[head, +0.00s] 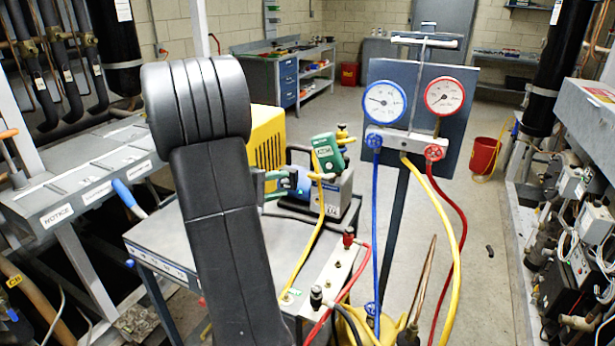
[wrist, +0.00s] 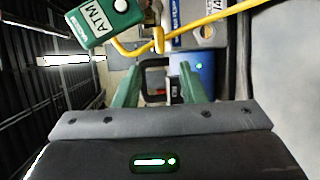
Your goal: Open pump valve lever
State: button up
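The pump (head: 338,197) is a grey and blue unit on the grey cart, right of my arm in the head view. In the wrist view its blue and dark body (wrist: 201,66) lies beyond my fingers. A green box marked ATM (head: 326,151) is above the pump; it also shows at upper left in the wrist view (wrist: 103,20). A brass fitting (wrist: 158,40) stands just beyond the fingertips, with a yellow hose close to it. I cannot make out clearly which part is the valve lever. My gripper (wrist: 160,72) is open, its green fingers apart. My arm partly hides the gripper in the head view.
Blue (head: 385,102) and red (head: 444,96) gauges stand right of the pump, with blue, yellow and red hoses hanging below. A yellow machine (head: 267,140) is behind my arm. A manifold strip (head: 328,277) lies at the cart's right edge. Open floor lies farther back.

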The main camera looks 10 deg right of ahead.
aim_at(311, 177)
jog(key=p+x, duration=0.1)
jog(key=x, duration=0.9)
jog(key=shift+c, duration=0.5)
grip_shut()
